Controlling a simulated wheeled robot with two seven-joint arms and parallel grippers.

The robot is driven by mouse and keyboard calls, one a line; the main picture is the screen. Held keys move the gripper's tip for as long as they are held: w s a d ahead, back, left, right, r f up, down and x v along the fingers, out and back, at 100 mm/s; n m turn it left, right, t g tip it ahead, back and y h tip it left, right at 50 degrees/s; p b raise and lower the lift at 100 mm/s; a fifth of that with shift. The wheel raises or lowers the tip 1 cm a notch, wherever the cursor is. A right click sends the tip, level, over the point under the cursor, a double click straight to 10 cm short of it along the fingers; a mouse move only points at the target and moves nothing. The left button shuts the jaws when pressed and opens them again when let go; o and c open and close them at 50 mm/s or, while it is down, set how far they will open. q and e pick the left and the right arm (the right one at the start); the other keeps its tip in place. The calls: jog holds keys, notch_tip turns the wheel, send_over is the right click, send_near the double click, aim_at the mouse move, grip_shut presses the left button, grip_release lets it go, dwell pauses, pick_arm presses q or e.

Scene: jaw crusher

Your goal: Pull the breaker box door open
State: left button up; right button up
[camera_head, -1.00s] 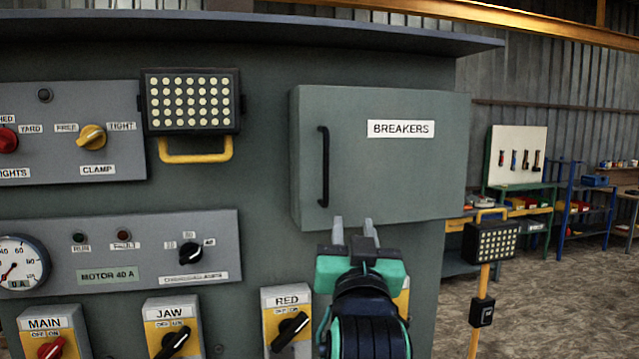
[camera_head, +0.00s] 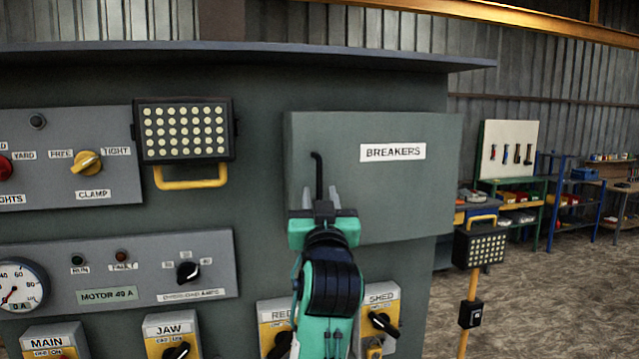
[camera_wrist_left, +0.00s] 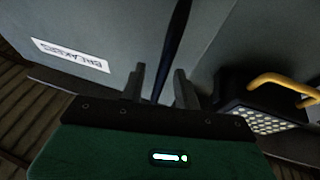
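The grey breaker box door (camera_head: 410,195), labelled BREAKERS, stands on the panel front and looks shut. It also shows in the left wrist view (camera_wrist_left: 110,28). Its dark vertical handle (camera_head: 318,168) is near the door's left edge; the gripper hides the lower part in the head view. My left gripper (camera_head: 320,192) is at the handle's lower half. In the left wrist view, the handle (camera_wrist_left: 174,42) runs between the two grey fingers, with gaps showing beside it, so the fingers look open around it. My right gripper is in neither view.
A lamp with a yellow handle (camera_head: 187,133) is fixed left of the door. Labelled switches, including JAW (camera_head: 170,338) and SHED (camera_head: 382,318), sit below. A lamp on a yellow post (camera_head: 478,247) stands right of the panel. Open floor lies beyond.

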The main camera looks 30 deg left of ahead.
pick_arm(q)
jog(key=shift+w+a+r, duration=0.2)
jog(key=shift+w+a, duration=0.15)
grip_shut()
jog(key=shift+f, duration=0.1)
